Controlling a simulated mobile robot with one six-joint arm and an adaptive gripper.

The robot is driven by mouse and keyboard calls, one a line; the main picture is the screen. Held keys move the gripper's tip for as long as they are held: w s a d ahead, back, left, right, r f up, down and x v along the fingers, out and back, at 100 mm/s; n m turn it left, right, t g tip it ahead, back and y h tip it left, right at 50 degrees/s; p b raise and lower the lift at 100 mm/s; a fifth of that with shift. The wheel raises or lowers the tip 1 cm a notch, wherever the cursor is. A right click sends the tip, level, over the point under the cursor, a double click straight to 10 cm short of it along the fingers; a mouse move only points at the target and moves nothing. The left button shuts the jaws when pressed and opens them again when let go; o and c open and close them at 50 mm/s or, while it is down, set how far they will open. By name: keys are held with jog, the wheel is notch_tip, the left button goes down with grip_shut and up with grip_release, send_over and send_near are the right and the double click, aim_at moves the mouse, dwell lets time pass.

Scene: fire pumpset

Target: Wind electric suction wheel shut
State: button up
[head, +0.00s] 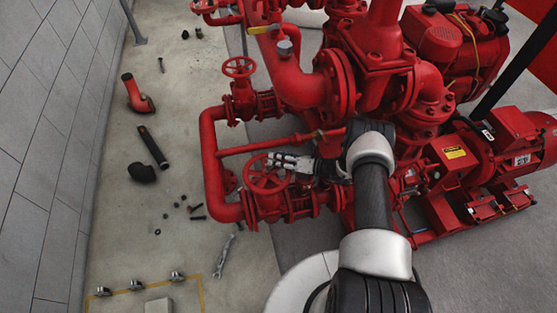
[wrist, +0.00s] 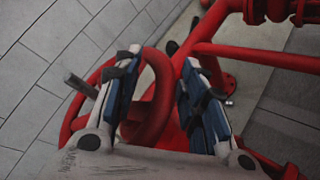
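A red spoked handwheel (head: 259,186) sits on the lower red valve at the left end of the pipework, and no label on it is readable. My gripper (head: 275,162) reaches over this wheel from the right. In the wrist view the same wheel (wrist: 160,92) fills the left and middle, with its grey stem (wrist: 80,86) at the left. My gripper (wrist: 165,105) is open there, its blue-padded fingers apart with part of the rim showing between them. Whether the pads touch the rim I cannot tell. Part of the wheel is hidden behind the fingers.
A second red handwheel (head: 239,67) stands above, on another valve. A red side pipe (head: 211,165) runs close left of the lower wheel. Loose fittings, bolts and a wrench (head: 224,257) lie on the floor at left. Red motors and pumps crowd the right.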

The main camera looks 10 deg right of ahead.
jog(key=shift+a, duration=0.1)
jog(key=shift+c, duration=0.3)
jog(key=shift+f, duration=0.1)
grip_shut()
dwell(0.3)
